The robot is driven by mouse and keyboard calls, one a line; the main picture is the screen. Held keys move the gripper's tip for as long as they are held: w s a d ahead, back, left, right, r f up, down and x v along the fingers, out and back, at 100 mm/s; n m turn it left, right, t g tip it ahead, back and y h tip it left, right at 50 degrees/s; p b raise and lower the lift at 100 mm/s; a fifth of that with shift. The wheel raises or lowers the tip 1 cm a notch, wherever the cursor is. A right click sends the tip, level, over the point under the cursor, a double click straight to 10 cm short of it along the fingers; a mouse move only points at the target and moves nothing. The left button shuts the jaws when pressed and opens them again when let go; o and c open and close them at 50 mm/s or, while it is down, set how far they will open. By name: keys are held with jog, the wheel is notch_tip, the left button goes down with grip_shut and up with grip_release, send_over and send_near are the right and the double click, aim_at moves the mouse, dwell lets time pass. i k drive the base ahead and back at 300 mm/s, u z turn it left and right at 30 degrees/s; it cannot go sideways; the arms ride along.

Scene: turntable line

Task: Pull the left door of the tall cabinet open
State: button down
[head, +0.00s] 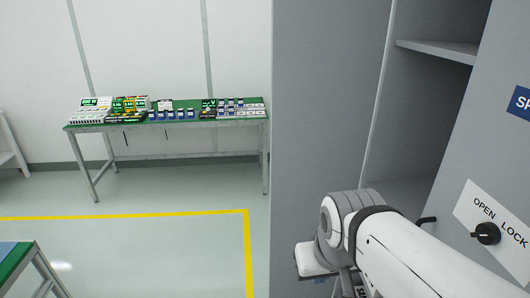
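The tall grey cabinet fills the right side of the head view. Its interior shows, with a shelf (440,49), so the left side of its front is not closed. A broad grey panel (325,110) stands left of this opening; it looks like the left door swung outward, though I cannot fully tell it from a side wall. The right door (470,150) carries an OPEN/LOCK plate with a black knob (487,233). My white arm reaches in from the lower right, its wrist in front of the panel's lower part. My gripper's fingers are hidden or out of frame.
A small black handle (427,220) shows near the right door's edge, close to my arm. A green-topped table (180,119) with boxes stands by the back wall. A yellow line (125,216) marks the clear floor at left. Another table corner (16,262) is at lower left.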

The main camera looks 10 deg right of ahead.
aim_at(327, 55)
jog(key=i, duration=0.9)
jog(key=z, duration=0.05)
